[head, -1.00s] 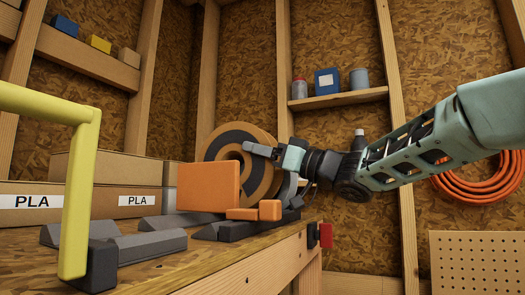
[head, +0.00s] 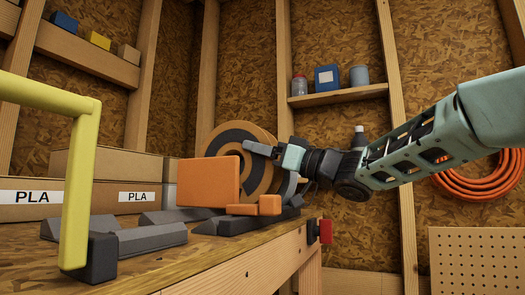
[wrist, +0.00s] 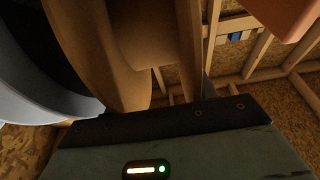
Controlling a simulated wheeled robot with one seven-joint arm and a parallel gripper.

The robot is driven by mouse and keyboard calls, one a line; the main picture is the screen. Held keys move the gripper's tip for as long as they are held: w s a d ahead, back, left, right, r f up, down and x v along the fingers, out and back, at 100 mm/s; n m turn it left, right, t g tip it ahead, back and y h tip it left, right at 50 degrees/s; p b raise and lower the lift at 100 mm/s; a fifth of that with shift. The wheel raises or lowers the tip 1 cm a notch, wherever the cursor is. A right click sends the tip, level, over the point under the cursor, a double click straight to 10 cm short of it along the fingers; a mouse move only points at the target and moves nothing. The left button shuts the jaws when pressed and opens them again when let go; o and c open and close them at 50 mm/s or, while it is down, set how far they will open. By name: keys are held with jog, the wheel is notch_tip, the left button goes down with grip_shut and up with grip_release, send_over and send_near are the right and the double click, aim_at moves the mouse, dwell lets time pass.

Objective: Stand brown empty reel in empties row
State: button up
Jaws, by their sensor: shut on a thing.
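The brown reel (head: 266,140) stands on edge at the far end of the workbench, with a dark ring on its side face. My gripper (head: 272,168) reaches in from the right and is shut on the reel's right part. In the wrist view the reel's brown flanges (wrist: 122,55) fill the upper middle, close to my gripper. An orange block (head: 208,184) hides the reel's lower left in the head view. I cannot tell whether the reel's bottom touches a support. Dark grey wedge-shaped pieces (head: 150,239) lie along the bench.
A yellow handle frame (head: 76,185) stands at the near left. Boxes labelled PLA (head: 125,205) stand at the back left. A smaller orange block (head: 268,205) lies low before the reel. A red piece (head: 326,231) is on the bench's right end. Bare bench top (head: 195,255) shows in front.

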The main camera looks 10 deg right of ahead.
jog(key=shift+f+b, duration=0.35)
jog(key=shift+f, duration=0.05)
jog(key=shift+f, duration=0.35)
jog(key=shift+f+b, duration=0.1)
jog(key=shift+b, duration=0.25)
jog(key=o, duration=1.7)
jog(key=shift+b+v, duration=3.7)
jog(key=shift+v, duration=5)
